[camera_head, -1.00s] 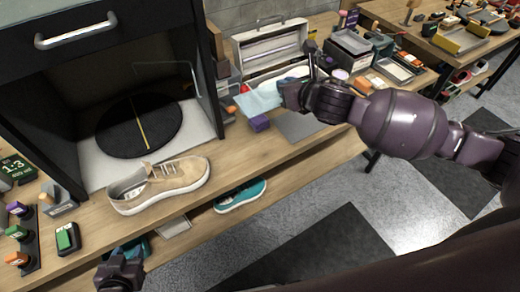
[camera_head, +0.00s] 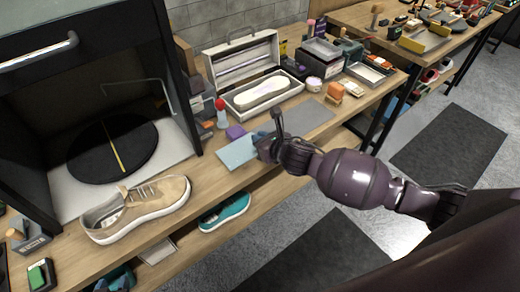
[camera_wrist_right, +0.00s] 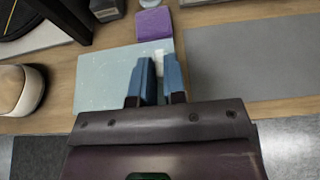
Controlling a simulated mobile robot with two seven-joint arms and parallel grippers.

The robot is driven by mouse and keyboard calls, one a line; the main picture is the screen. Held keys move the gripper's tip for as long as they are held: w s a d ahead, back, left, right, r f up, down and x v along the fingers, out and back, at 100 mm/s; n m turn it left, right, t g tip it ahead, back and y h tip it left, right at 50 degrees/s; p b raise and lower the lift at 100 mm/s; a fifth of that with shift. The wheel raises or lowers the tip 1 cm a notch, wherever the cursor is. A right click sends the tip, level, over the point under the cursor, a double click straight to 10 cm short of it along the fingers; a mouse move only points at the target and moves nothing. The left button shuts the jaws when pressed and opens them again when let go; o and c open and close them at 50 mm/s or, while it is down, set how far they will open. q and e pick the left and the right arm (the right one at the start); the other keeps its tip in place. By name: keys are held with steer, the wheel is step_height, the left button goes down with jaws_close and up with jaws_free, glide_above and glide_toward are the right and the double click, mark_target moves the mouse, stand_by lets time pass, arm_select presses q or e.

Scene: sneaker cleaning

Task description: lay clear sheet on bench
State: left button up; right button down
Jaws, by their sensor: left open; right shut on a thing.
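The clear sheet (camera_head: 236,153) is pale blue and see-through. It appears flat at the wooden bench (camera_head: 215,172) top, near the front edge, between the tan sneaker and the grey mat. In the right wrist view the sheet (camera_wrist_right: 103,75) shows bench wood around it; I cannot tell whether it touches fully. My right gripper (camera_head: 263,141) is shut on the sheet's right part, and its blue fingers (camera_wrist_right: 149,70) point down over it.
A purple block (camera_head: 235,132) sits just behind the sheet. A grey mat (camera_head: 305,118) lies to the right. The tan sneaker (camera_head: 137,209) stands left, before a dark booth with a round turntable (camera_head: 112,151). An open case (camera_head: 262,92) stands behind. A teal shoe (camera_head: 225,211) is below.

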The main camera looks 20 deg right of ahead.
step_height(320, 180, down, 4)
steer(key=shift+r+b, duration=0.15)
steer(key=shift+b, duration=0.2)
steer(key=shift+f, duration=0.3)
steer(key=shift+f, duration=0.2)
steer(key=c, duration=1.2)
jaws_free()
